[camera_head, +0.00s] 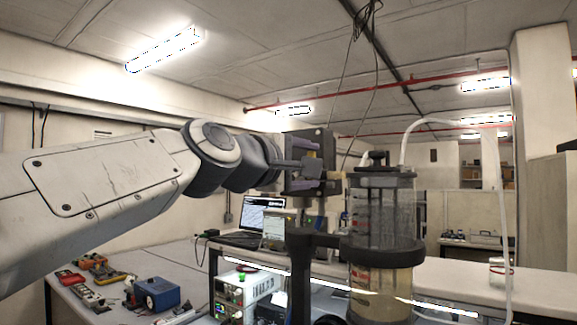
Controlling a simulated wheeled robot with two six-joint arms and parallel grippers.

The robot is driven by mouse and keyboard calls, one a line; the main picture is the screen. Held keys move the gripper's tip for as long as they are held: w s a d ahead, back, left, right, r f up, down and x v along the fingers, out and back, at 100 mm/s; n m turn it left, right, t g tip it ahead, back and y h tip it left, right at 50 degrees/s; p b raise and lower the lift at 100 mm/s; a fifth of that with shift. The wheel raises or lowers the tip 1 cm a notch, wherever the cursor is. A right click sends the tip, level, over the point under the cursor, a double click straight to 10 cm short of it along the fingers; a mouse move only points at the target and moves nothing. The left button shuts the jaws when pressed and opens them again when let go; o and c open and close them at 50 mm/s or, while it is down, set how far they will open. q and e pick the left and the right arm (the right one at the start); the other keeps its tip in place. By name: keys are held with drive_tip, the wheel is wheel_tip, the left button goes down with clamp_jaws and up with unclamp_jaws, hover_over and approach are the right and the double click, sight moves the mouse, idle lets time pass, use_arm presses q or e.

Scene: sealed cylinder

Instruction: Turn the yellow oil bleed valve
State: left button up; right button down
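The sealed cylinder (384,215) is a clear upright vessel with a dark lid and a dark ring clamp around its middle. Its lower part holds amber liquid. I cannot make out the yellow oil bleed valve; the gripper or the vessel's fittings may hide it. My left gripper (318,174) is raised just left of the cylinder's top, at about lid height. Its dark body and grey finger parts overlap in this view, so its opening is unclear. I see nothing clearly held in it. My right gripper is not in view.
A dark post (300,270) stands left of the cylinder and joins the clamp. A clear hose (503,210) loops down on the right. A laptop (262,216), a lit instrument box (238,292) and a blue device (157,293) with several tools occupy the benches behind and left.

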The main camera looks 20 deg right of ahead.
use_arm(q)
drive_tip(key=shift+f, duration=0.1)
drive_tip(key=o, duration=1.4)
drive_tip(key=shift+c, duration=0.2)
drive_tip(key=b+v, duration=0.4)
drive_tip(key=v, duration=0.6)
drive_tip(key=shift+s+a, duration=0.2)
